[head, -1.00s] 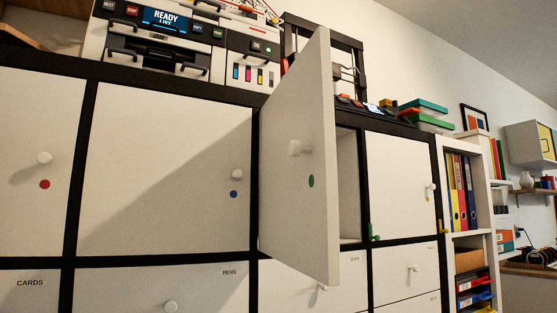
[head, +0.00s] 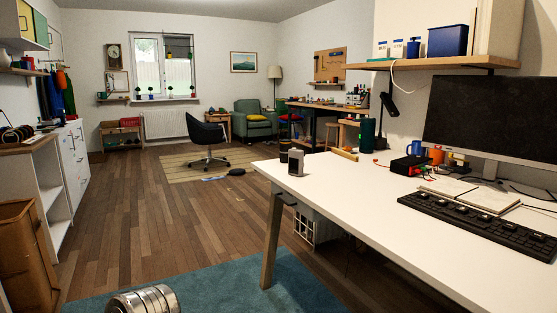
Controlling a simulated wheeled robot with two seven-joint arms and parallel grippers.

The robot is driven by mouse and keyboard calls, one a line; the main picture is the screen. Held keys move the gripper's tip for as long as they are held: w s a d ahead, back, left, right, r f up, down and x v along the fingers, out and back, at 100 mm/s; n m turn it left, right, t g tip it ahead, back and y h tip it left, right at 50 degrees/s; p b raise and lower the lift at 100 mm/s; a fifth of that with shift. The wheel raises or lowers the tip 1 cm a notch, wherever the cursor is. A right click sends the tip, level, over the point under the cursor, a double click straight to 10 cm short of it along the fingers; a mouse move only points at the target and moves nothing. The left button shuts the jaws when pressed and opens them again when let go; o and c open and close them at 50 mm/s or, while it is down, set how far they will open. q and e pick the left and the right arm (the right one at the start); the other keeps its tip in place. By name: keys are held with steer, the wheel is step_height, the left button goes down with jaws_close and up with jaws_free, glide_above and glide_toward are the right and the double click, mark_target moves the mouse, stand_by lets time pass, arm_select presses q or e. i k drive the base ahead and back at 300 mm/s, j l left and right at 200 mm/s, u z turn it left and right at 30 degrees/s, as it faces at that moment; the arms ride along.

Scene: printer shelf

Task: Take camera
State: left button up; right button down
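I cannot make out a camera for certain in the head view. A small grey upright object (head: 296,162) stands on the far left part of the white desk (head: 350,205); it is too small to tell what it is. A dark cylinder (head: 284,150) stands beside it.
A monitor (head: 495,115), a black keyboard (head: 480,222) and an open notebook (head: 470,194) are on the desk at right. A cardboard box (head: 25,250) stands at left. An office chair (head: 207,138) is farther off. The wooden floor (head: 170,210) between is largely clear.

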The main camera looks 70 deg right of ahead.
mark_target(296, 158)
steer(key=z, duration=2.35)
